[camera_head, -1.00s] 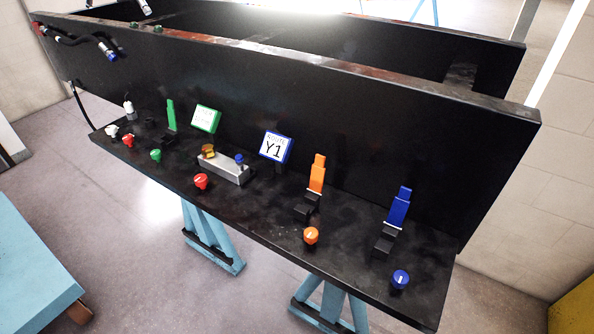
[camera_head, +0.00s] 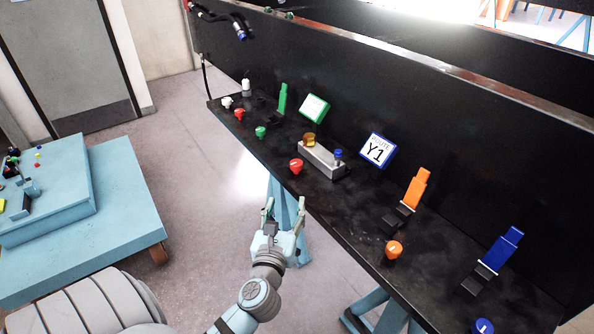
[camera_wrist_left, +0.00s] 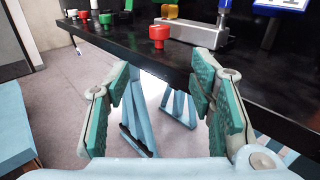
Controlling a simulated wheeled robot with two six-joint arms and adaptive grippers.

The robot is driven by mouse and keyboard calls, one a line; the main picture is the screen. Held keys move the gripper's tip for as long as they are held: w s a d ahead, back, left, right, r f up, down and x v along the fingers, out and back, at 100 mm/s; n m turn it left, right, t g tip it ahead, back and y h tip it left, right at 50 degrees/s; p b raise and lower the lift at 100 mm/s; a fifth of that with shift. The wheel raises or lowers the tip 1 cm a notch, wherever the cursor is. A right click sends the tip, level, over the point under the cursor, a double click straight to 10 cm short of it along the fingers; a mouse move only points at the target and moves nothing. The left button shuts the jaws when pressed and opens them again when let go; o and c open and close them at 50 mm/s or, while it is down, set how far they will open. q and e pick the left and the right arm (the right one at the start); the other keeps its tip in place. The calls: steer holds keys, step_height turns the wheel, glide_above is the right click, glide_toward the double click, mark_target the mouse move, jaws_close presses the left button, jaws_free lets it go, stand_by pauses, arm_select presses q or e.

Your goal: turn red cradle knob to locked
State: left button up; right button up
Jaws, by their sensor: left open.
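Two red knobs stand on the black shelf (camera_head: 345,225). The larger red knob (camera_head: 296,165) is at the front edge, before a grey block; a pale line marks its top. It also shows in the left wrist view (camera_wrist_left: 159,35). The smaller red knob (camera_head: 239,113) is farther left, near a black cradle (camera_head: 262,104). The frames do not show which is the cradle knob. My left gripper (camera_head: 283,212) is open and empty, short of the shelf edge and apart from both knobs. The left wrist view shows its green-padded fingers spread (camera_wrist_left: 162,88). My right gripper is not in view.
The grey block (camera_head: 322,160) carries an amber piece and a blue-topped pin. White (camera_head: 226,102), green (camera_head: 260,132), orange (camera_head: 394,249) and blue (camera_head: 483,326) knobs line the shelf. A Y1 sign (camera_head: 377,150) stands behind. A blue table (camera_head: 100,215) is at left.

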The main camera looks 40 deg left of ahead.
mark_target(295, 169)
arm_select(q)
steer(key=x, duration=1.4)
steer(key=shift+w+a+r+b, duration=0.1)
steer(key=shift+a+r+b, duration=0.05)
steer(key=shift+r+b, duration=0.25)
steer(key=c, duration=1.2)
